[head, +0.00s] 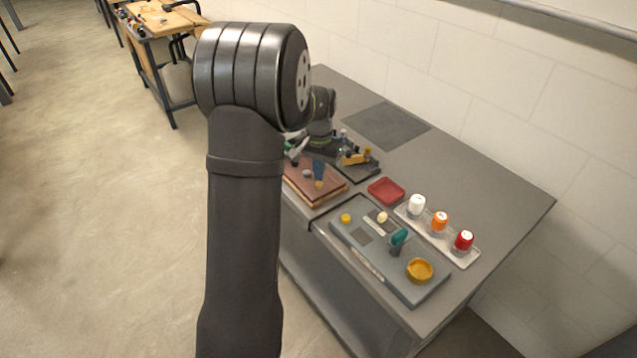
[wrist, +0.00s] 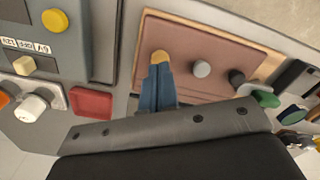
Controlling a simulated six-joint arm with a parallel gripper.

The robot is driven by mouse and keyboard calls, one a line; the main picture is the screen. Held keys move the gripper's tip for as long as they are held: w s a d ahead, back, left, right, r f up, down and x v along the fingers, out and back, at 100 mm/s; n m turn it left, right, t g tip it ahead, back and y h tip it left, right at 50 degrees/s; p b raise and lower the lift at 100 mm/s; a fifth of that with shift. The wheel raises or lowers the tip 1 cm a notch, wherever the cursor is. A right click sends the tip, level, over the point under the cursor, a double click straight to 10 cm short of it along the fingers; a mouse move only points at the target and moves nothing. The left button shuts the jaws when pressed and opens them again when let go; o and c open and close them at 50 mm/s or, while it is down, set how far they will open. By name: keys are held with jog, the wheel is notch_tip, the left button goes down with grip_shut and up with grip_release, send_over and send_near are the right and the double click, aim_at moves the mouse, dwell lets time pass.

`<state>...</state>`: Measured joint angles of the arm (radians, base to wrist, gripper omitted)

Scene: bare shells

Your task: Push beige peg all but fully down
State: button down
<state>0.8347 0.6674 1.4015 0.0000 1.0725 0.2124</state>
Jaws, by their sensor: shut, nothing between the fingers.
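The beige peg (wrist: 160,56) shows as a tan round end at my fingertips in the wrist view. It stands on a brown board (wrist: 205,47) and also shows in the head view (head: 319,185). My gripper (wrist: 160,67) has blue fingers, closed together and empty, with their tips right at the peg. In the head view my gripper (head: 318,178) points down onto the board. The fingers partly cover the peg, so I cannot tell whether they touch it or how far it stands up.
A grey peg (wrist: 202,68), a dark peg (wrist: 236,77) and a green piece (wrist: 264,97) are near the fingers. A grey panel (head: 344,225) with knobs, a red tray (head: 386,190) and a white rack (head: 470,251) of capped jars stand to the right.

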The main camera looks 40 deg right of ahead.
aim_at(319, 183)
jog(key=shift+f, duration=1.3)
jog(key=shift+r, duration=3.55)
jog(key=shift+f, duration=3.55)
jog(key=shift+r, duration=0.15)
